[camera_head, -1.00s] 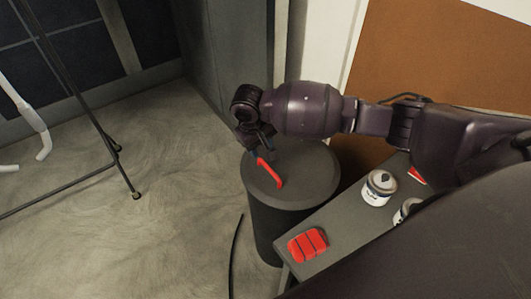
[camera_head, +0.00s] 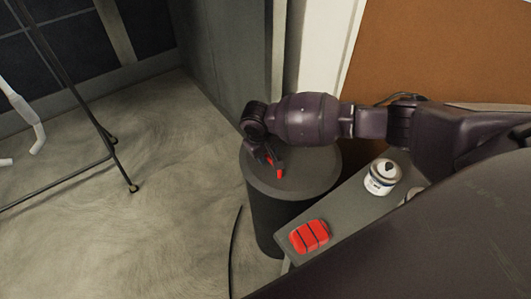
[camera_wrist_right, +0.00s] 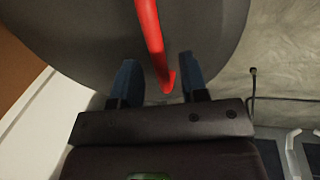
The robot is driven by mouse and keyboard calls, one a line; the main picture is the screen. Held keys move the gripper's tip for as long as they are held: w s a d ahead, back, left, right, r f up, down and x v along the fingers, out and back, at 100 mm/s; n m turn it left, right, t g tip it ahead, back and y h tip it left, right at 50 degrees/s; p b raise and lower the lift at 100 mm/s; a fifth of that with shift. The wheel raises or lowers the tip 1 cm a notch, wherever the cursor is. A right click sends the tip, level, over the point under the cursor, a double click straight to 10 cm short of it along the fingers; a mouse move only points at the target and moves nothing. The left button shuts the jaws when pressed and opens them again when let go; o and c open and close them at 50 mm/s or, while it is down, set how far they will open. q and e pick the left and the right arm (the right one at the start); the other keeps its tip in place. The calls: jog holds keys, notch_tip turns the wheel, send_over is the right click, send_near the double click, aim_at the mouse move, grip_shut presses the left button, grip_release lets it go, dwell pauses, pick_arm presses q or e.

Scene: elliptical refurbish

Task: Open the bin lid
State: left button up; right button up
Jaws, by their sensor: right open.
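The bin (camera_head: 272,215) is a dark grey cylinder with a flat grey lid (camera_head: 310,165) on top, and the lid is shut. A red handle (camera_head: 280,174) stands on the lid, mostly hidden behind my right gripper in the head view. My right gripper (camera_head: 273,166) is at the handle, just above the lid. In the right wrist view the open fingers of my right gripper (camera_wrist_right: 158,85) stand on either side of the red handle (camera_wrist_right: 152,40), with gaps showing on both sides. My left gripper is not in view.
A grey bench (camera_head: 345,222) beside the bin holds a red block-like object (camera_head: 309,236) and a white can (camera_head: 382,177). A grey cabinet (camera_head: 235,60) stands behind the bin. A black-legged stand (camera_head: 85,110) is at the left, with open floor between.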

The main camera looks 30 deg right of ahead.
grip_shut()
dwell(0.4)
